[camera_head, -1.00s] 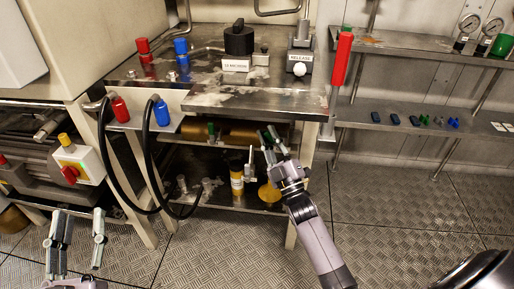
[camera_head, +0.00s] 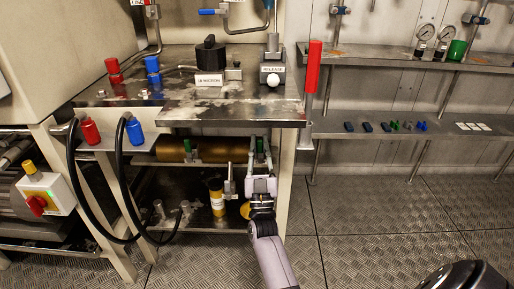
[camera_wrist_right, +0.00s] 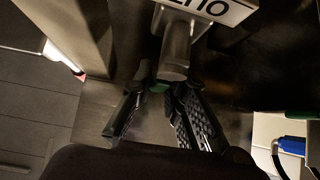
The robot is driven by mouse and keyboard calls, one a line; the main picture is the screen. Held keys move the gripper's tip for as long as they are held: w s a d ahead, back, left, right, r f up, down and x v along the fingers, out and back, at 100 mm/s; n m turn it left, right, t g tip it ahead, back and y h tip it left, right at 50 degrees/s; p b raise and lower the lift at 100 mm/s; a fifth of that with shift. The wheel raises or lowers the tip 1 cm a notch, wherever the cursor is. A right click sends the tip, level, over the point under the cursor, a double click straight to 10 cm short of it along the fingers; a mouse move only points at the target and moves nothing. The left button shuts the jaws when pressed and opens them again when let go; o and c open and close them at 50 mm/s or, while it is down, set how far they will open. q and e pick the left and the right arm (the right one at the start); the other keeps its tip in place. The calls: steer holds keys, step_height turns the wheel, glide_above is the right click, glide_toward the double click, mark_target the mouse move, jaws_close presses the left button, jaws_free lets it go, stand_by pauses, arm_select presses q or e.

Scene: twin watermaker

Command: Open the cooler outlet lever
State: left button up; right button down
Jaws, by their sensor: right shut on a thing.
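My right gripper (camera_head: 260,168) is under the steel table, at the front of the shelf space beside a brass-coloured cylinder (camera_head: 222,150). Its fingers are around a small green-handled lever (camera_head: 260,146), which I take to be the cooler outlet lever. In the right wrist view a green piece (camera_wrist_right: 160,87) shows between the fingertips of the right gripper (camera_wrist_right: 160,100), below a metal fitting (camera_wrist_right: 176,52). The fingers hide most of the lever, so its exact angle is unclear. Another green-handled lever (camera_head: 188,148) stands at the cylinder's left. My left gripper is out of view.
The table's front edge (camera_head: 230,118) is just above my right gripper. A red handle (camera_head: 313,66) stands upright at its right corner. Black hoses (camera_head: 85,195) hang at left.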

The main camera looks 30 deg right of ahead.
steer(key=shift+d+f+m+g+h, duration=0.1)
steer(key=shift+m+g+h, duration=0.2)
steer(key=shift+m+h, duration=0.2)
steer(key=c, duration=1.6)
jaws_free()
steer(key=shift+o, duration=0.2)
steer(key=v, duration=0.7)
steer(key=shift+s, duration=0.2)
steer(key=shift+f, duration=0.1)
